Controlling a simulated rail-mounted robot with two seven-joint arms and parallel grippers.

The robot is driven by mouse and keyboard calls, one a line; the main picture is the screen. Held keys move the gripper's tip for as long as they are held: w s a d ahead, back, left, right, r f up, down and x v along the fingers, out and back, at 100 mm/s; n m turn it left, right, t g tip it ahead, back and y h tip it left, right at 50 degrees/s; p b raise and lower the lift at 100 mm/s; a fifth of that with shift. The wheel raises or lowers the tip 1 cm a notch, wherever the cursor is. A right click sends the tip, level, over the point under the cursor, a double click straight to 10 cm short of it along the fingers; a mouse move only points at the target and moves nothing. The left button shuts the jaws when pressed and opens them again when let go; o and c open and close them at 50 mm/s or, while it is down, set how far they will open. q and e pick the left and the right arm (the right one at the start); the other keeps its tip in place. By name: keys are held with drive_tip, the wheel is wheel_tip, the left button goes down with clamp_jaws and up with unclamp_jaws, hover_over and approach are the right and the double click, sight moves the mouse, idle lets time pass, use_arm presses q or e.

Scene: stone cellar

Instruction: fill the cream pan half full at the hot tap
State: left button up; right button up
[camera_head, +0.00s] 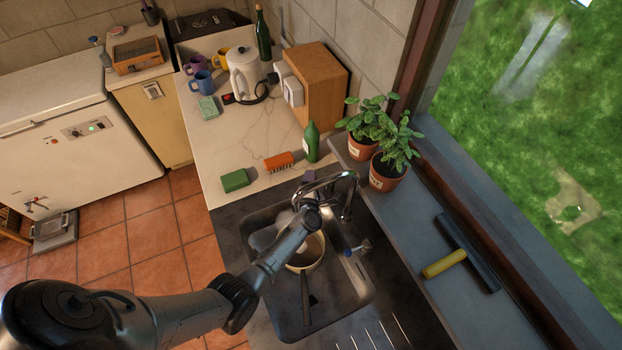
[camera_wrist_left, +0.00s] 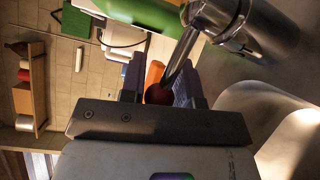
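The cream pan (camera_head: 316,262) sits in the dark sink (camera_head: 357,294), its dark handle pointing to the front. My left arm covers part of it, and I cannot tell its water level. The chrome tap (camera_head: 345,190) arches at the sink's back; it also shows in the left wrist view (camera_wrist_left: 235,20). A lever with a red knob (camera_wrist_left: 158,94) runs from it. My left gripper (camera_head: 310,205) is at this lever, its fingers on both sides of the knob with little gap, apparently closed on it. A blue-marked lever (camera_head: 360,247) is at the sink's right. My right gripper is out of view.
A green sponge (camera_head: 235,180), an orange brush (camera_head: 279,161) and a green bottle (camera_head: 311,142) stand behind the sink. Two potted plants (camera_head: 388,172) and a yellow-handled squeegee (camera_head: 445,263) are on the sill to the right. The marble counter (camera_head: 225,150) has free room.

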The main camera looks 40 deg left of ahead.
use_arm(q)
drive_tip(key=o, duration=0.4)
drive_tip(key=shift+d, duration=0.1)
drive_tip(key=v, duration=1.3)
drive_tip(key=shift+s+d, duration=0.2)
drive_tip(key=shift+s, duration=0.1)
drive_tip(key=shift+c, duration=0.3)
